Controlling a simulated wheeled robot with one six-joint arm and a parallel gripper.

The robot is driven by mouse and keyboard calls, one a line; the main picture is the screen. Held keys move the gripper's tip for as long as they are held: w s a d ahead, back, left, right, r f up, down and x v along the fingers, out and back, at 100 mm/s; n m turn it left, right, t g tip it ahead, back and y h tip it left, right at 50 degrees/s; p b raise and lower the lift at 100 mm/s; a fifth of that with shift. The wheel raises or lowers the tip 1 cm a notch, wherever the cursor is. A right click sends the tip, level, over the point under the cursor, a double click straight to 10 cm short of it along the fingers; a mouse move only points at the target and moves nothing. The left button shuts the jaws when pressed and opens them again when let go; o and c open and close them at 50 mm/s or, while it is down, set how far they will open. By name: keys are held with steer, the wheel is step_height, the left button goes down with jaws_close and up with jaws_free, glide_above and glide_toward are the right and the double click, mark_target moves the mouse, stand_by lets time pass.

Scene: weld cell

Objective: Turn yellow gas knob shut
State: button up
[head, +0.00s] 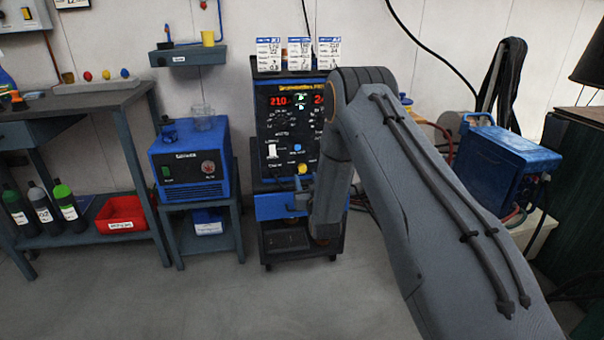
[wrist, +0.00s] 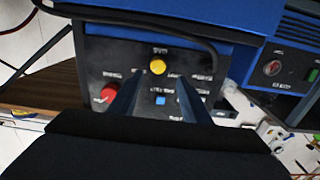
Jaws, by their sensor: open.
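The yellow gas knob (head: 302,168) is low on the dark front panel of the welding machine (head: 265,125). In the wrist view the yellow knob (wrist: 157,66) appears under an upside-down label, just beyond my fingertips and roughly centred between them. My gripper (wrist: 158,84) is open, with its two fingers pointing at the panel; I see no contact with the knob. In the head view my gripper (head: 301,187) shows only partly, just below the knob, and my arm covers the right part of the machine.
In the wrist view a red knob (wrist: 108,94) and a blue button (wrist: 160,100) are near the fingers. A dark cable (wrist: 190,38) crosses beside the panel. A blue unit (head: 190,165) stands left of the machine. The floor in front is clear.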

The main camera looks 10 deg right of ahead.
mark_target(303, 169)
steer(key=w, duration=0.3)
steer(key=w+b, duration=0.1)
steer(key=w, duration=0.1)
steer(key=shift+d, duration=0.3)
steer(key=shift+w+a, duration=0.1)
steer(key=shift+w, duration=0.55)
steer(key=c, duration=1)
